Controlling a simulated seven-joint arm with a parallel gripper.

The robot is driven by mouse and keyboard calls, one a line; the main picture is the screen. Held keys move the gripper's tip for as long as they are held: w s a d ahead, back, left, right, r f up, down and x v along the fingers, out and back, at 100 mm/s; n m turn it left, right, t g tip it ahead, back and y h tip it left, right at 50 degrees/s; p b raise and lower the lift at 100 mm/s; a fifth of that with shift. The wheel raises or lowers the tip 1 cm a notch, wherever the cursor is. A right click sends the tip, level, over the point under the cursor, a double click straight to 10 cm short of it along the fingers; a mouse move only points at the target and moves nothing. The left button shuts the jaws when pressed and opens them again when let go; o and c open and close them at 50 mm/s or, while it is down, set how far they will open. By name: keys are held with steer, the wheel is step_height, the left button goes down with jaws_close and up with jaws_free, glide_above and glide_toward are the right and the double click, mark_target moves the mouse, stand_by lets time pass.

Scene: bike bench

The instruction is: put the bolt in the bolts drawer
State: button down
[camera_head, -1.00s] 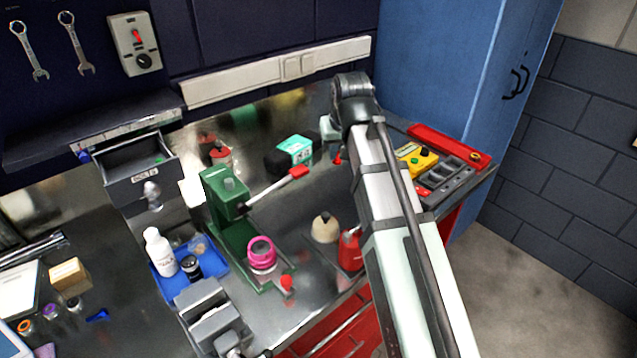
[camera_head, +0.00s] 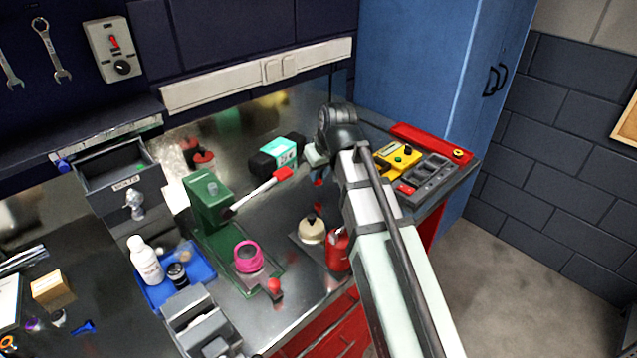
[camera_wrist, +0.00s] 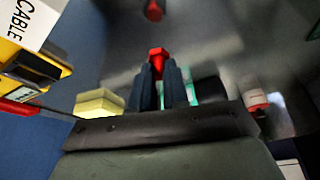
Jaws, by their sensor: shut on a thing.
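My gripper (camera_wrist: 160,85) is shut on a red bolt (camera_wrist: 158,58), whose hexagonal head shows beyond the fingertips in the wrist view. In the head view the gripper (camera_head: 317,170) hangs over the bench right of the teal-and-black box, with the red bolt (camera_head: 318,182) just below it. The bolts drawer (camera_head: 124,184), grey and labelled BOLTS, stands pulled open at the left, well away from my gripper.
Between gripper and drawer stand a green press (camera_head: 210,205) with a red-tipped lever and the teal-and-black box (camera_head: 278,156). A blue tray (camera_head: 200,271) with bottles is below the drawer. A yellow meter (camera_head: 399,158) and grey organiser (camera_head: 430,180) are at the right.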

mark_target(320, 181)
steer(key=shift+f, duration=1.85)
steer(key=c, duration=1.1)
jaws_free()
steer(key=shift+f, duration=0.15)
steer(key=v, duration=1.2)
steer(key=shift+w, duration=0.15)
steer(key=shift+o, duration=0.4)
